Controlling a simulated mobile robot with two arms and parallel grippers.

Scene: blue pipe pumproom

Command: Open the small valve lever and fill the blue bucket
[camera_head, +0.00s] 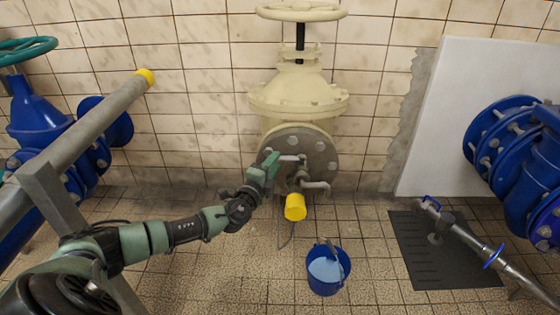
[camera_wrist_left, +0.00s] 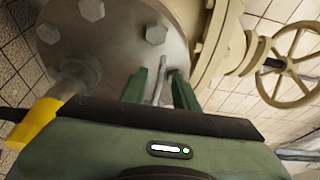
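The small valve lever (camera_head: 291,158) is a thin grey metal bar on the tap in front of the grey bolted flange. It also shows in the left wrist view (camera_wrist_left: 159,78), standing between my fingers. My left gripper (camera_head: 273,163) is at the lever. In the wrist view its two green fingers (camera_wrist_left: 160,90) are apart, one on each side of the lever, with gaps visible. The tap's spout (camera_head: 318,187) points right and bends down. The blue bucket (camera_head: 325,287) stands upright on the floor below, with a pale blue surface inside. My right gripper is out of view.
A yellow cylinder (camera_head: 295,208) hangs beside the tap. The cream valve with its handwheel (camera_head: 300,12) rises behind. Blue pipework stands left (camera_head: 38,110) and right (camera_head: 535,170). A metal pipe (camera_head: 485,250) crosses a dark floor grate (camera_head: 430,265). Floor around the bucket is clear.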

